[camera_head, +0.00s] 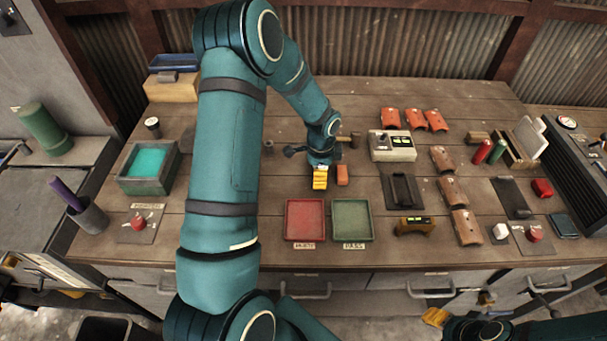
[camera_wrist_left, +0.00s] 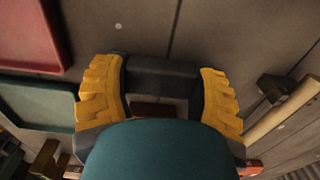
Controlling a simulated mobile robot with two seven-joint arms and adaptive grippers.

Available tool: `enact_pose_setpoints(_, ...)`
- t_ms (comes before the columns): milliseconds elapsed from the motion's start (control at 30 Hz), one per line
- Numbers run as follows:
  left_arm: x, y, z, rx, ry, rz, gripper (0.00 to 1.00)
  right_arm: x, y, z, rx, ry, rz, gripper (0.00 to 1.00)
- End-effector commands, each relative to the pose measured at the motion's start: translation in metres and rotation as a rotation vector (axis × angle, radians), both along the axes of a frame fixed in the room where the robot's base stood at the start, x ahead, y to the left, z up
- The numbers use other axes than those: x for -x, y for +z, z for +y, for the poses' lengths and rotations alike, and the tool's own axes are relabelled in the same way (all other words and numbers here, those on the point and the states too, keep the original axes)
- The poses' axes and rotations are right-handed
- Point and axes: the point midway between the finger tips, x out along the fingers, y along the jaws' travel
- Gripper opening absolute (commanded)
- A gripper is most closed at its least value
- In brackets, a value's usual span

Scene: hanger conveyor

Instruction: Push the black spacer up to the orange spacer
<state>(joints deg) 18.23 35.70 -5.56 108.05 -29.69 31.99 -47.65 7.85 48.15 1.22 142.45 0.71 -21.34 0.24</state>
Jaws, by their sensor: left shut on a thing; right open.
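My left gripper (camera_head: 320,178) is low over the middle of the workbench. In the left wrist view its yellow fingers are shut on a black spacer (camera_wrist_left: 162,78), a dark bar spanning the gap between them. In the head view the black spacer is hidden by the gripper. The orange spacer (camera_head: 342,174) lies just right of the left gripper, a small gap showing between them. In the wrist view a reddish block (camera_wrist_left: 152,109), likely the orange spacer, shows partly behind my wrist. My right gripper (camera_head: 437,316) is open and empty at the front edge, only partly in view.
A red tray (camera_head: 305,205) and a green tray (camera_head: 350,235) lie in front of the left gripper. A mallet (camera_head: 350,138) lies behind the spacers. A black plate with a handle (camera_head: 402,190) is to the right. Bare wood lies around the orange spacer.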

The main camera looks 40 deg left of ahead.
Motion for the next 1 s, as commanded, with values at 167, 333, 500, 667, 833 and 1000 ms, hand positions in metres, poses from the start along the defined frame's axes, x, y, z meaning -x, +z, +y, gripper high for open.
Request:
enact_pose_setpoints(167,-0.003,0.0,-0.004,0.0,-0.002,0.0,0.37,0.0,-0.001,0.0,0.0,0.0,0.0,0.47)
enact_pose_setpoints(333,-0.006,0.0,-0.008,0.0,-0.001,0.0,0.37,0.0,-0.002,0.0,0.0,0.0,0.0,0.47)
enact_pose_setpoints(500,-0.009,0.0,-0.011,0.0,0.0,0.0,0.37,0.0,-0.002,0.0,0.0,0.0,0.0,0.47)
enact_pose_setpoints(667,-0.012,0.0,-0.014,0.0,-0.001,0.0,0.37,0.0,-0.003,0.0,0.0,0.0,0.0,0.47)
enact_pose_setpoints(833,-0.015,0.0,-0.018,0.0,-0.001,0.0,0.37,0.0,-0.004,0.0,0.0,0.0,0.0,0.47)
enact_pose_setpoints(1000,-0.018,0.0,-0.021,0.0,-0.001,0.0,0.37,0.0,-0.004,0.0,0.0,0.0,0.0,0.47)
